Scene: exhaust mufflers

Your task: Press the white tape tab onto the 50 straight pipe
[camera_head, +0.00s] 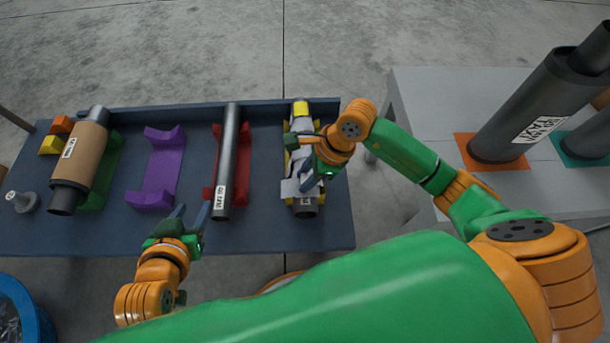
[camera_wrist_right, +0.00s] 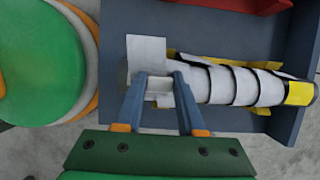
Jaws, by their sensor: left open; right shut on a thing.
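The straight pipe (camera_head: 307,211) lies in the yellow cradle (camera_head: 287,165) at the right end of the blue tray, wrapped in white material with dark bands. In the right wrist view the wrap (camera_wrist_right: 225,86) ends in a yellow band (camera_wrist_right: 299,93). A white tab (camera_wrist_right: 146,52) stands out flat from the wrap beside my right fingertips; it also shows in the head view (camera_head: 289,188). My right gripper (camera_wrist_right: 160,82) is shut on white material at the pipe, partly hidden by the fingers. My left gripper (camera_head: 191,214) is open and empty near the tray's front edge.
A dark pipe (camera_head: 229,150) lies in a red cradle, left of the wrapped pipe. A purple cradle (camera_head: 160,172) is empty. A brown-wrapped pipe (camera_head: 80,155) lies in a green cradle. Large dark cylinders (camera_head: 530,105) stand on a grey table at right.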

